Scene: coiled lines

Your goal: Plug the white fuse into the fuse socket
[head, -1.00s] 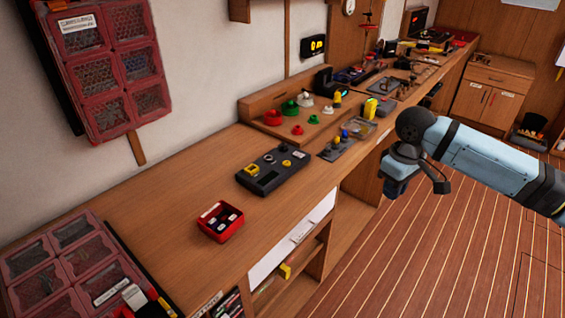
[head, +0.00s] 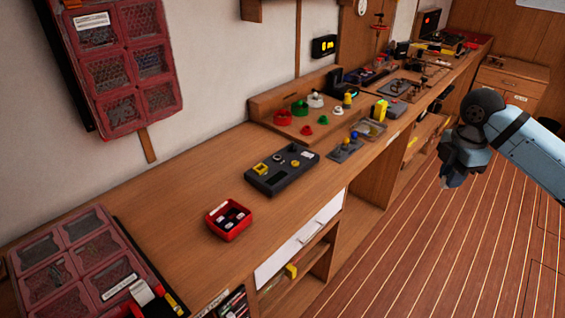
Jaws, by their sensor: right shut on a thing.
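My right gripper (head: 455,178) is at the right, over the floor and clear of the bench front, pointing down. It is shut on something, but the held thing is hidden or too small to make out. A dark panel (head: 285,184) lies on the bench with a yellow block, a pale ring, a yellow round part and a white part on its top. I cannot tell which part is the fuse socket. A red box (head: 213,231) in front of it holds small white and dark pieces. I cannot pick out the white fuse for certain. My left gripper is out of view.
The wooden bench (head: 180,190) runs along the wall, bare left of the panel. A board (head: 292,128) with red, green and white knobs stands behind the panel. Smaller devices stand farther along. A pink compartment case (head: 75,235) lies at the near left; a drawer (head: 300,240) is below.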

